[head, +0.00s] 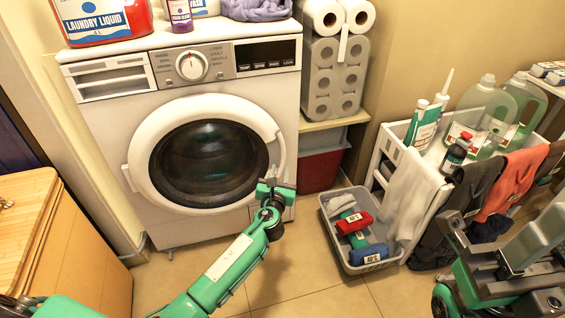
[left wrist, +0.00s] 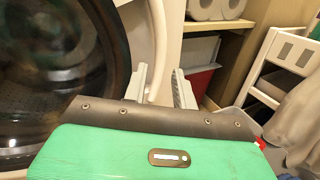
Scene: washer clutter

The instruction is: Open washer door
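The white washer (head: 110,120) stands against the wall. Its round door (head: 160,130) has a white ring and dark glass, and looks closed against the front. The door's curved handle (head: 281,152) is on the right side of the ring. My left gripper (head: 276,190) is low at the handle's lower end. In the left wrist view its two fingers (left wrist: 160,88) are apart, with the white handle (left wrist: 158,45) running down between them; I cannot tell whether they touch it. My right arm's grey end (head: 500,250) is at the lower right, its fingers unclear.
A grey basket (head: 334,229) with bottles and cloth is on the floor right of my left gripper. A white cart (head: 425,168) with draped clothes stands beyond it. A wooden cabinet (head: 95,265) is at left. Some floor before the washer is clear.

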